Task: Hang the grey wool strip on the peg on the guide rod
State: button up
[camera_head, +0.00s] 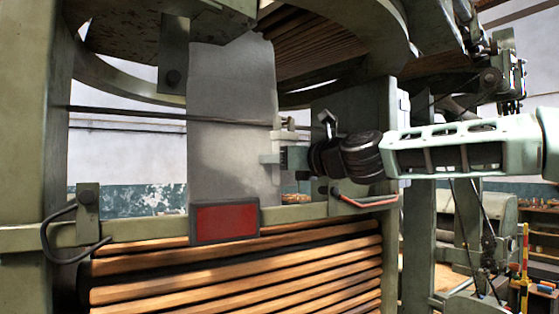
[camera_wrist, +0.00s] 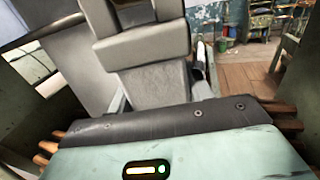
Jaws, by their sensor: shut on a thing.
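The grey wool strip (camera_head: 230,90) hangs as a broad, nearly flat sheet in the middle of the head view. Its lower end goes down behind a red plate. My gripper (camera_head: 270,150) comes from the right and is shut on the strip's right edge. In the wrist view the grey gripper fingers (camera_wrist: 145,50) fill the upper middle, and the strip (camera_wrist: 65,50) shows to their left. I cannot make out the peg.
The red plate (camera_head: 226,220) in a dark frame sits on the green cross beam (camera_head: 150,228). Wooden slats (camera_head: 240,270) lie below it. A green post (camera_head: 28,150) stands left, and a curved ring (camera_head: 120,85) passes overhead. A red-handled lever (camera_head: 365,201) is below my arm.

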jog(key=o, duration=1.1)
jog(key=shift+c, duration=0.2)
jog(key=shift+d, duration=0.1)
jog(key=shift+s+d+f+b, duration=0.1)
jog(key=shift+s+d+b, duration=0.15)
jog(key=shift+b, duration=0.15)
jog(key=b+v, duration=0.8)
jog(key=v, duration=0.8)
jog(key=shift+s+d, duration=0.2)
